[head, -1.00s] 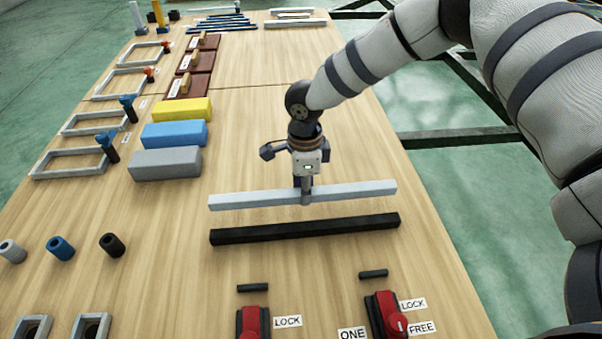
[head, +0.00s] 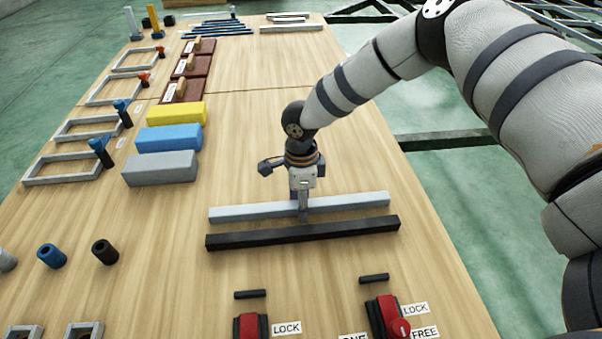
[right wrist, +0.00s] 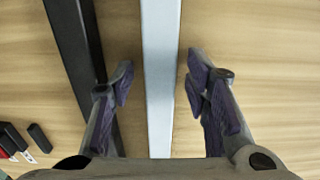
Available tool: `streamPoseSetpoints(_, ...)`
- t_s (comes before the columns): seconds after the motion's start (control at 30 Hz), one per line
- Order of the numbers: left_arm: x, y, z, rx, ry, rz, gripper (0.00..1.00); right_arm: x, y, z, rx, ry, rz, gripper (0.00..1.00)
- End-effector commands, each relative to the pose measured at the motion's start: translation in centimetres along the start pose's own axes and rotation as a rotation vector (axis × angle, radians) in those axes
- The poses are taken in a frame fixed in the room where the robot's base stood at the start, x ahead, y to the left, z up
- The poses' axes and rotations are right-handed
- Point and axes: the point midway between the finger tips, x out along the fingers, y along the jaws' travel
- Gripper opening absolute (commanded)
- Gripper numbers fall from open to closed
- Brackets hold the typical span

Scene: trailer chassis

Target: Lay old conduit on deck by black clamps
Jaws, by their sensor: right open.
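A long light-grey bar (head: 350,204), which looks like the old conduit, lies on the wooden deck (head: 440,280). A long black bar (head: 340,231) lies just nearer, roughly parallel, with a gap between them. My right gripper (head: 303,214) is over the middle of the grey bar. In the right wrist view its fingers (right wrist: 160,70) are spread on both sides of the grey bar (right wrist: 160,120), clear of it. Red-and-black clamps (head: 387,317) (head: 250,327) stand at the near edge of the picture. My left gripper is not in view.
Small black strips (head: 250,294) (head: 374,278) lie before the clamps. Grey, blue and yellow blocks (head: 160,168) stand to the left, with frames (head: 62,168) beyond them. Blue (head: 52,256) and black (head: 105,251) tubes lie at near left. The deck right of the bars is clear.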

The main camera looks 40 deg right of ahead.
Motion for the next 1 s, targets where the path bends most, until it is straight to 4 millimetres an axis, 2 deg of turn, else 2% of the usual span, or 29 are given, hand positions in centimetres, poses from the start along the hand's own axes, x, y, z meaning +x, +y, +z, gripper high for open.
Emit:
streamPoseSetpoints(0.07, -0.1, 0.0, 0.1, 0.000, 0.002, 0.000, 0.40, -0.4, 0.0, 0.0, 0.000, 0.000, -0.001, 0.43)
streamPoseSetpoints(0.17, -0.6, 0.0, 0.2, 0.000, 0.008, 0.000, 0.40, -2.0, -0.1, 0.1, 0.000, -0.002, -0.003, 0.43)
streamPoseSetpoints(0.4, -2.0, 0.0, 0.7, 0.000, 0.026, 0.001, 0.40, -8.8, -0.1, 0.1, 0.001, -0.004, -0.004, 0.43)
streamPoseSetpoints(0.53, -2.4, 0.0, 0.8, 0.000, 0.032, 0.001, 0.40, -11.2, -0.1, 0.1, 0.000, -0.003, -0.003, 0.43)
streamPoseSetpoints(0.7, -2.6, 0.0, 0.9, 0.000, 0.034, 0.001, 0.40, -12.4, 0.0, 0.0, 0.000, -0.001, -0.001, 0.43)
streamPoseSetpoints(1.0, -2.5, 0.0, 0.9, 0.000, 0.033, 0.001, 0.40, -12.4, 0.0, 0.0, 0.000, 0.000, 0.000, 0.43)
